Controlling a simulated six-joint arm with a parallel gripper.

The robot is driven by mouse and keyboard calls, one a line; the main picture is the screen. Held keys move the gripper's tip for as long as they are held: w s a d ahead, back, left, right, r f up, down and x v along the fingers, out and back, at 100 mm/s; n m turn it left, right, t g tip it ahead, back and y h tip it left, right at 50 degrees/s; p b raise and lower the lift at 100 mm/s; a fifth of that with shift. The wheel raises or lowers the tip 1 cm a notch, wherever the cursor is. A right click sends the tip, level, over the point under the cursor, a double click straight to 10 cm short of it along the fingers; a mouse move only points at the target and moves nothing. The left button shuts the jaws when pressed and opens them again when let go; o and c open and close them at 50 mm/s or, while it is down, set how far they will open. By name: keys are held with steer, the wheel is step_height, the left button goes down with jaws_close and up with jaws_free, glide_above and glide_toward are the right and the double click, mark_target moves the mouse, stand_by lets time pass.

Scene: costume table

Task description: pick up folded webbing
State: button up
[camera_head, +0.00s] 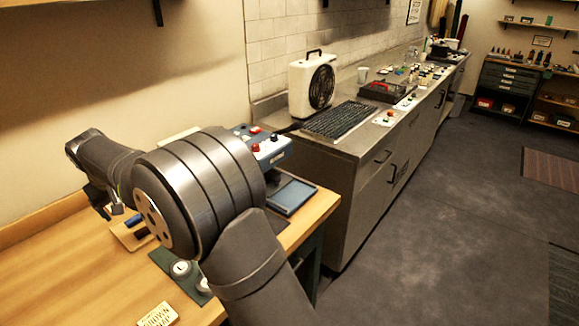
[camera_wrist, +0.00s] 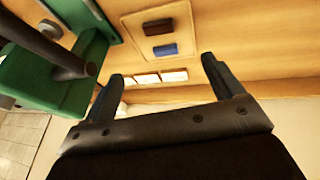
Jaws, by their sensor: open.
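Two small bundles lie on a tan board (camera_wrist: 186,13) in the wrist view: a blue one (camera_wrist: 165,50) and a dark brown one (camera_wrist: 157,27). Either could be the folded webbing; I cannot tell which. In the head view, the blue bundle (camera_head: 136,222) and a darker one (camera_head: 142,233) show on the board just right of my wrist. My gripper (camera_wrist: 162,68) is open, with nothing between its fingers. The bundles show beyond the fingertips, apart from them. In the head view my arm hides most of the gripper.
A green fixture with a dark rod (camera_wrist: 60,62) stands close at the left in the wrist view. White cards (camera_wrist: 160,77) lie beyond the fingers. In the head view, a control box with buttons (camera_head: 262,148), a blue tray (camera_head: 288,196) and a lettered card (camera_head: 158,315) are on the wooden table (camera_head: 85,270).

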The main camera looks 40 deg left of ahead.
steer(key=shift+w+a+r+g+h, duration=0.9)
steer(key=shift+w+a+g+h, duration=0.3)
steer(key=shift+w+a+h, duration=1.05)
steer(key=shift+y, duration=0.25)
steer(key=f, duration=1.2)
steer(key=shift+s+a, duration=0.25)
steer(key=shift+s, duration=0.1)
steer(key=shift+w+a+f, duration=0.15)
steer(key=shift+f, duration=2.5)
steer(key=c, duration=1.1)
steer(key=shift+o, duration=0.2)
steer(key=shift+r, duration=0.1)
